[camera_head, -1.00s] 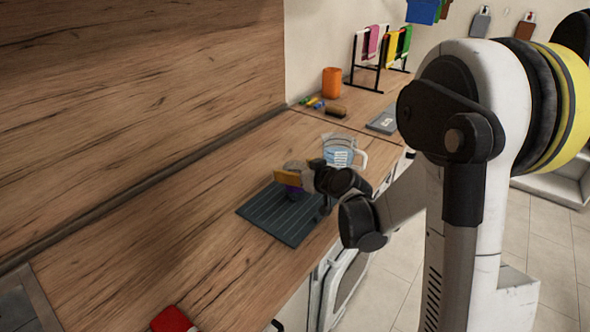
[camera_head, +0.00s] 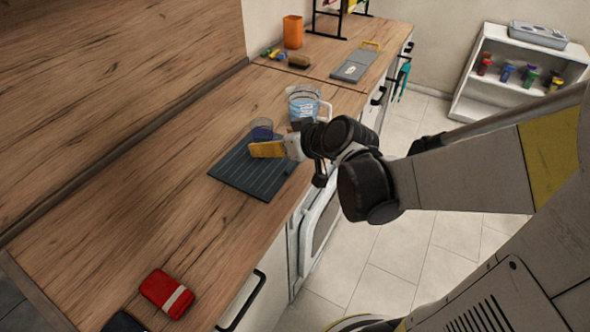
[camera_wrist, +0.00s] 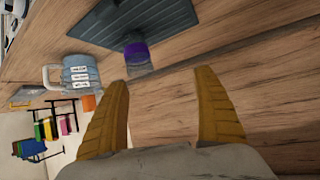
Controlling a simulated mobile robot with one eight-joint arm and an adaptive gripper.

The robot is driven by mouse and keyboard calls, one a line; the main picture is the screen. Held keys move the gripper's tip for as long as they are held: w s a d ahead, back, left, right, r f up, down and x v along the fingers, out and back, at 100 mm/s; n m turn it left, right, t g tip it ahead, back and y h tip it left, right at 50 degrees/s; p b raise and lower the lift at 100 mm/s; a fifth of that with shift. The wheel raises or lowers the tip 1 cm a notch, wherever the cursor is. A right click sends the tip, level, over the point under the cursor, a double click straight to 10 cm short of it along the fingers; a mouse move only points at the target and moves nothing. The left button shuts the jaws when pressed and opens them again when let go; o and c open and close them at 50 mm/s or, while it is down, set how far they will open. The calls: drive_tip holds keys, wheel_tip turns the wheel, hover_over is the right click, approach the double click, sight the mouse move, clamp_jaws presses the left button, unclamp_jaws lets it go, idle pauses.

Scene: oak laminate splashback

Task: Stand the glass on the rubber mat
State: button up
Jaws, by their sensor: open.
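The glass (camera_head: 262,127) is clear with a purple-blue lower part. It stands upright at the far edge of the dark ribbed rubber mat (camera_head: 235,178), partly hidden behind my yellow fingers in the head view. The wrist view also shows the glass (camera_wrist: 137,56) at the edge of the mat (camera_wrist: 105,22). I cannot tell whether its whole base is on the mat. My gripper (camera_head: 266,149) is over the mat, in front of the glass. In the wrist view my gripper (camera_wrist: 162,80) is open with nothing between its fingers, and the glass is beyond the fingertips.
A measuring jug (camera_head: 303,104) stands close behind the glass and my gripper. An orange cup (camera_head: 293,32), a brush (camera_head: 299,61) and a grey board (camera_head: 352,67) lie farther back. A red-and-white item (camera_head: 167,293) lies at the front. The counter left of the mat is clear.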

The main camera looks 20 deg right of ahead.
drive_tip(key=s+a+r+m+g+h, duration=0.1)
drive_tip(key=s+m+g+h, duration=0.1)
drive_tip(key=s, duration=1.5)
drive_tip(key=shift+s+r+g+h, duration=0.15)
drive_tip(key=shift+r+g+h, duration=0.35)
drive_tip(key=shift+g, duration=0.5)
